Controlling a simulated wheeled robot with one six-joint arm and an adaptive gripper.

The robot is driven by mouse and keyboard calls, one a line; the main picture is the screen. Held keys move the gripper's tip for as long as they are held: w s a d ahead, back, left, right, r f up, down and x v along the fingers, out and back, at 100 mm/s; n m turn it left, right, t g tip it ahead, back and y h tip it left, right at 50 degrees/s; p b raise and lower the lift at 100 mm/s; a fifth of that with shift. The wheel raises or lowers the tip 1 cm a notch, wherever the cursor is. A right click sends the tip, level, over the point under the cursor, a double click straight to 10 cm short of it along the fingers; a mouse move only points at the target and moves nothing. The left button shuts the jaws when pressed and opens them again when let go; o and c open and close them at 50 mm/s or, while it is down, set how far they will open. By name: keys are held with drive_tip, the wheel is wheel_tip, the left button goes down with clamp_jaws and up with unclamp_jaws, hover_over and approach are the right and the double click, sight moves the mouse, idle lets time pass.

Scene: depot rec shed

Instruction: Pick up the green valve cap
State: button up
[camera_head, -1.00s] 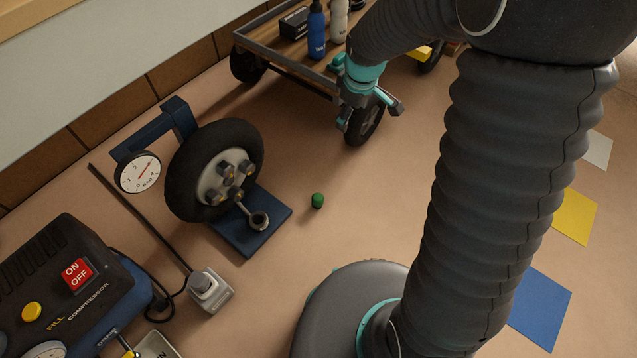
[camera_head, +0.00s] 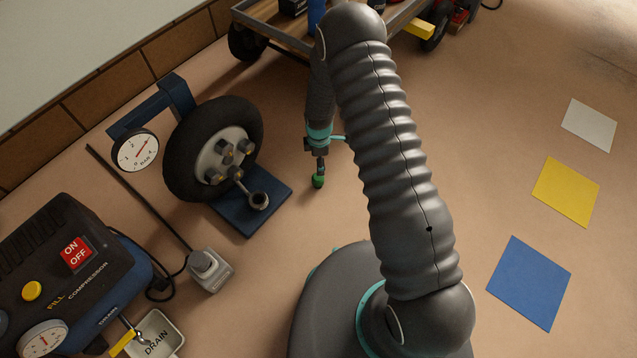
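The green valve cap (camera_head: 318,182) is small and dark green. It appears to rest on the tan floor, to the right of the blue wheel stand. My gripper (camera_head: 319,173) points down directly above the cap, with its dark fingers reaching to the cap's top or around it. The fingers are small and seen from one side, so I cannot tell whether they are open or closed on the cap. The cap's upper part is partly hidden by the fingers.
A wheel (camera_head: 212,148) with a pressure gauge (camera_head: 136,151) stands on a blue base (camera_head: 272,190) to the left. A compressor (camera_head: 60,258) sits at lower left. A cart (camera_head: 277,41) stands behind my arm. Coloured squares (camera_head: 566,191) lie right, with open floor around.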

sight(318, 181)
wheel_tip(318, 181, down, 14)
drive_tip(key=shift+a+r, duration=0.15)
drive_tip(key=c, duration=1.3)
